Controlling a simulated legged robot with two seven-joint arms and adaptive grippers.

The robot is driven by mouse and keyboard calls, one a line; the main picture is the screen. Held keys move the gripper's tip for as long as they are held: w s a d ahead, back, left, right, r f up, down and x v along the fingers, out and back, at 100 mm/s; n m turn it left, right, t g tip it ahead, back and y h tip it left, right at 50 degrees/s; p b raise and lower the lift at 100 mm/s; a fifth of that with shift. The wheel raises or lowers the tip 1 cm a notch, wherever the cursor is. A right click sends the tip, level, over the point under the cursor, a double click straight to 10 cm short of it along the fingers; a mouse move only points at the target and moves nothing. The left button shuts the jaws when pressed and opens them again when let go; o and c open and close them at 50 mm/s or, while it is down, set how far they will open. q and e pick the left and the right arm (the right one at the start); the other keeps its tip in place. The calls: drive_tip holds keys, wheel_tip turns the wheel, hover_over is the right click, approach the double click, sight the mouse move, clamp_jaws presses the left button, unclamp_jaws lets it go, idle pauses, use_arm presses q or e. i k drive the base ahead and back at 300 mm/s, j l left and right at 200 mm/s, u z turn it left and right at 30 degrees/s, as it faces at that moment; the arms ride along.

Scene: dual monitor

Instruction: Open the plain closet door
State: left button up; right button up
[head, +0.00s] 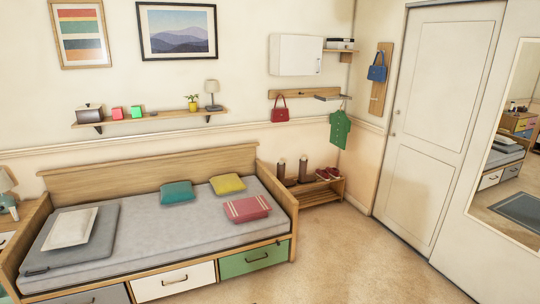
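A white door (437,120) with shallow panels stands shut in the wall at the right, and a small handle (397,112) shows near its left edge. To its right is another white surface with a tall mirror (512,150) on it, partly cut off by the frame edge. A small plain white wall cabinet (297,55) hangs shut on the back wall. I cannot tell for certain which of these is the plain closet door. Neither of my grippers shows in the head view.
A wooden bed (160,155) with drawers and pillows fills the left. A low shoe rack (318,192) stands against the back wall. Bags and a green garment (340,129) hang on hooks. The carpet (335,255) before the door is clear.

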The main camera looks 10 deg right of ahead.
sight(449, 52)
drive_tip(key=i+l+z, duration=0.45)
drive_tip(key=i, duration=0.4)
drive_tip(key=i+z, duration=0.4)
drive_tip(key=i, duration=0.45)
drive_tip(key=i+j+z, duration=0.3)
drive_tip(key=i+z, duration=0.15)
drive_tip(key=i, duration=0.4)
